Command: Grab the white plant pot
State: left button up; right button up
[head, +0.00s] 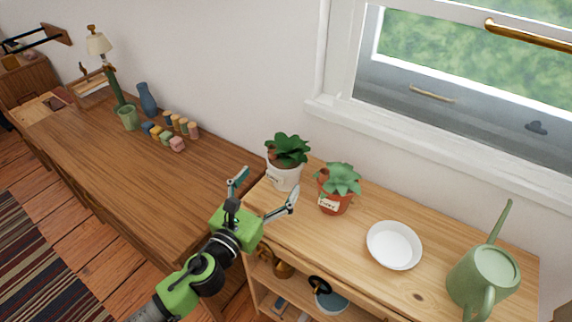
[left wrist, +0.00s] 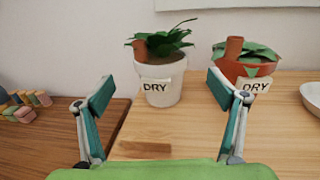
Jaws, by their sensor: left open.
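The white plant pot (head: 284,178) holds a dark green leafy plant and stands upright on the light wooden shelf top, near its left end. In the left wrist view the white pot (left wrist: 160,91) carries a "DRY" label and stands beyond the fingertips, between them as seen from the wrist. My left gripper (head: 265,192) is open and empty, in front of the pot and apart from it. It also shows in the left wrist view (left wrist: 161,92), with both fingers spread. My right gripper is not in view.
A terracotta pot (head: 335,203) with a plant stands close to the right of the white pot. A white bowl (head: 394,246) and a green watering can (head: 484,279) stand further right. A darker desk (head: 150,185) with several small colored blocks is on the left. The wall is behind.

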aim_at(277, 172)
pick_arm(q)
jog(key=x, duration=0.4)
jog(key=shift+w+d, duration=0.1)
jog(key=shift+w, duration=0.05)
jog(key=shift+p+x, duration=0.3)
jog(key=shift+x, duration=0.45)
jog(key=x, duration=0.4)
jog(key=shift+d, duration=0.1)
jog(key=c, duration=1.6)
jog(key=shift+w+r, duration=0.1)
jog(key=shift+r, duration=0.05)
jog(key=c, duration=0.3)
jog(key=shift+r, duration=0.1)
